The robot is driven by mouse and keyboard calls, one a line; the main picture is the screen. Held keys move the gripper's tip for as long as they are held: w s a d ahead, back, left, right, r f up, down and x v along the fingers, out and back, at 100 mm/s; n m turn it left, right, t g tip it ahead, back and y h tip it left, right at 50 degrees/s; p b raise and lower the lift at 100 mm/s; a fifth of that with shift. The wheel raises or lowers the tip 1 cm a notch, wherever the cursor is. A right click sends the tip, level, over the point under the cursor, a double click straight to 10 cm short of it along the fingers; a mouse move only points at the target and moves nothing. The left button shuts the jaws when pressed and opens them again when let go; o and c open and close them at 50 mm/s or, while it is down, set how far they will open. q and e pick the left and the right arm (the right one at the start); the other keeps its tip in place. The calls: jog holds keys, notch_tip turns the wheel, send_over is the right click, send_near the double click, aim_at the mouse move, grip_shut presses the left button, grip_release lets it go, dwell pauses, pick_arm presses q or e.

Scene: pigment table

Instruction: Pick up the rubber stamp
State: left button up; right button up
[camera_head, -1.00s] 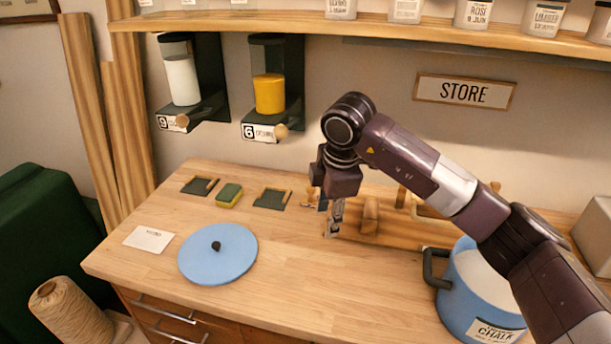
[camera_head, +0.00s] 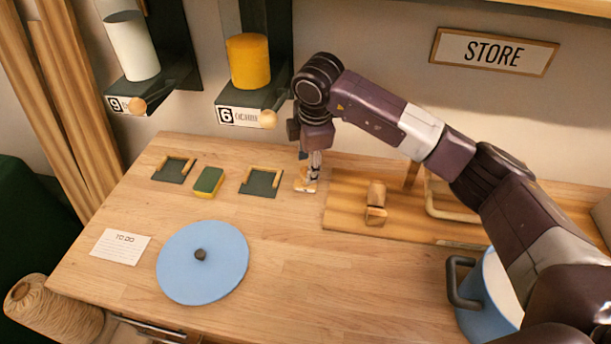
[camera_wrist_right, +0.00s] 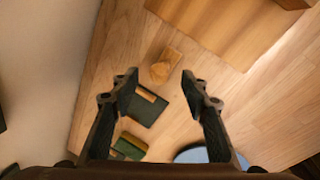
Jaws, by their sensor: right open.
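A small wooden piece that looks like the rubber stamp (camera_head: 305,187) stands on the table just left of a wooden board. It also shows in the right wrist view (camera_wrist_right: 162,68), with a wider base and a rounded handle seen from above. My right gripper (camera_head: 308,178) points down right at it and hides part of it in the head view. In the right wrist view my right gripper (camera_wrist_right: 160,80) has its two fingers wide apart, with the stamp in the gap between them, a little beyond the tips. The fingers do not visibly touch it. My left gripper is out of view.
The wooden board (camera_head: 345,212) carries a wooden block (camera_head: 376,203). A dark tray (camera_head: 262,182) and a green-yellow sponge (camera_head: 208,182) lie left of the stamp. A blue lid (camera_head: 203,270) is at the front, a blue pot (camera_head: 487,295) at right. The table's middle is clear.

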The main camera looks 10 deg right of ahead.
jog(key=x, duration=0.2)
jog(key=shift+w+a+f, duration=0.1)
jog(key=shift+w+f, duration=0.1)
jog(key=shift+f, duration=0.2)
jog(key=c, duration=0.6)
grip_shut()
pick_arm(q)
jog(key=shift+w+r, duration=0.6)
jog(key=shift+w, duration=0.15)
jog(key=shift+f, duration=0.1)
